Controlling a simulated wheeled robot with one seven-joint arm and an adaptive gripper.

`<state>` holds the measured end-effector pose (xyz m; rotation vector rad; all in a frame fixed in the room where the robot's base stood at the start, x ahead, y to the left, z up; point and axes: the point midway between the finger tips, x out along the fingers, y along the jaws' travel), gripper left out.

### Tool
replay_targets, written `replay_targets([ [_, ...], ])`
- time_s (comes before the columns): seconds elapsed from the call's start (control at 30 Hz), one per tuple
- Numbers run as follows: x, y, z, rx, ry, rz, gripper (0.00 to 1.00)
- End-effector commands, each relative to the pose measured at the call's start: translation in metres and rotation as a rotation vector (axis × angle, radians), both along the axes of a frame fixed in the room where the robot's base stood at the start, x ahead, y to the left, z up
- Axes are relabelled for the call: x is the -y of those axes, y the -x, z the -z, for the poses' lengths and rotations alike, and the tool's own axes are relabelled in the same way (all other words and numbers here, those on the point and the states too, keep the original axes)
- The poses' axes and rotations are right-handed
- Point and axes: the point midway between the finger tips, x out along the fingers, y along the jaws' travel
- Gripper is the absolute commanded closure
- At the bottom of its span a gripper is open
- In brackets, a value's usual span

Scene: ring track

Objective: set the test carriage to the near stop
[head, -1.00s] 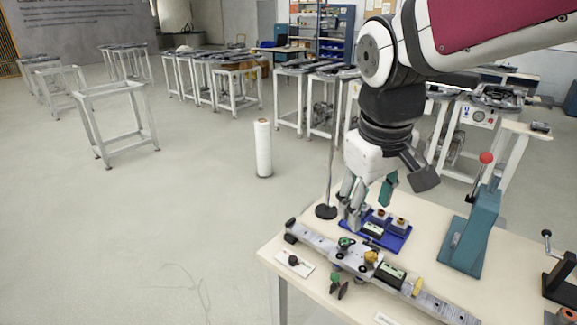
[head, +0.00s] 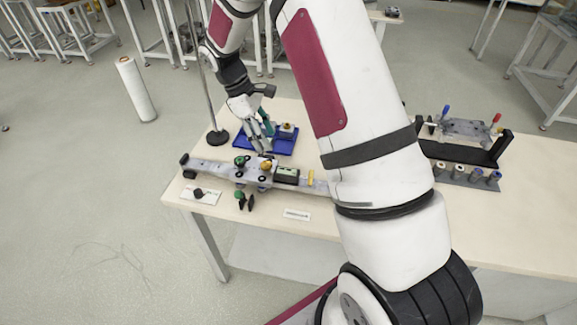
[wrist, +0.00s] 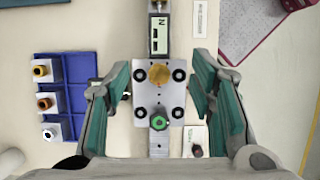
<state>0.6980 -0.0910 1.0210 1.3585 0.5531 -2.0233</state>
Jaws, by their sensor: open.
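The test carriage (head: 255,173) is a pale plate with dark bolts, a green knob and a brass-yellow knob, sitting on a straight metal rail (head: 213,166). In the wrist view the carriage (wrist: 146,96) lies between my fingers, with the brass knob (wrist: 160,74) above the green knob (wrist: 158,122). My gripper (wrist: 160,82) is open, one teal finger on each side of the plate, with gaps to it. In the head view my gripper (head: 264,143) is just behind and above the carriage. A black end block (head: 185,160) is at the rail's left end; my arm hides the right end.
A blue tray (head: 243,145) with small knobbed blocks stands behind the rail. A card with a black knob (head: 199,194), a green-and-black handle (head: 243,201) and a white label (head: 297,214) are in front. A black fixture (head: 465,151) is at the right.

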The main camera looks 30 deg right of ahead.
Motion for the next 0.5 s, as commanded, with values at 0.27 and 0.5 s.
replay_targets([
  [0.27,0.007,0.008,0.025,-0.009,0.001,-0.004,0.5],
  [0.5,0.02,0.021,0.067,-0.01,0.0,-0.004,0.5],
])
